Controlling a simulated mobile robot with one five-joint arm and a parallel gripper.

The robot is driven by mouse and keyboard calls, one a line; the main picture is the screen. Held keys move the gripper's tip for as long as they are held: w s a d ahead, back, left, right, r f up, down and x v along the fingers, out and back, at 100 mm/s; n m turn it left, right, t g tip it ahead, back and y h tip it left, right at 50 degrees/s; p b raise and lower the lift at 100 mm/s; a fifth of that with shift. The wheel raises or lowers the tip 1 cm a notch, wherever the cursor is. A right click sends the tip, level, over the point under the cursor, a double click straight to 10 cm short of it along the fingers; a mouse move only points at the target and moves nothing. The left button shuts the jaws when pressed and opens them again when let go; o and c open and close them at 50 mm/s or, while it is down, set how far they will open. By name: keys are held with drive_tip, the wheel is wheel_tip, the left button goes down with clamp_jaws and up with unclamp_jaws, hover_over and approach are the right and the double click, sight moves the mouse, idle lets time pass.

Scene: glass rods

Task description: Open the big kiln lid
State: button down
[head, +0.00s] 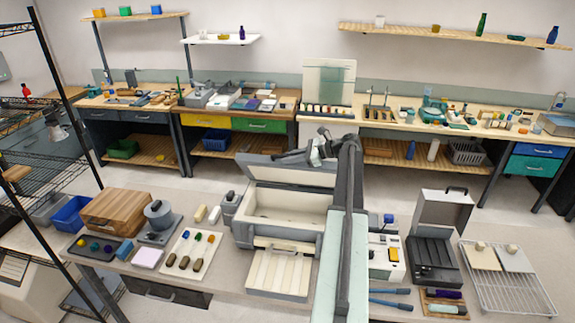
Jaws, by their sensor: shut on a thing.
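The big kiln (240,235) stands on the near bench in the middle of the head view. It is a grey box with a cream-lined chamber (283,207). Its lid (290,173) is raised at the back, tilted up with its cream inner face showing, so the chamber is uncovered. My gripper (303,156) is at the upper edge of the lid and shut, apparently on the lid handle. The handle itself is hidden behind the gripper. My arm covers the right side of the kiln.
A cream panel (280,272) lies in front of the kiln. To the right are a controller box (386,258), a smaller dark kiln (433,262) with its lid up and a wire rack (508,293). To the left are a wooden box (117,211) and a rod tray (192,248).

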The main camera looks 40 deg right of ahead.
drive_tip(key=w+d+r, duration=0.1)
drive_tip(key=w+d+r+p, duration=0.1)
drive_tip(key=d, duration=0.1)
drive_tip(key=w+d+r+p, duration=0.1)
drive_tip(key=shift+w+d, duration=0.25)
drive_tip(key=shift+d, duration=0.15)
drive_tip(key=c, duration=1.4)
unclamp_jaws()
drive_tip(key=p+v, duration=0.3)
drive_tip(key=v, duration=0.4)
drive_tip(key=shift+s+d+r, duration=0.15)
drive_tip(key=shift+s+d, duration=0.05)
drive_tip(key=shift+s, duration=0.15)
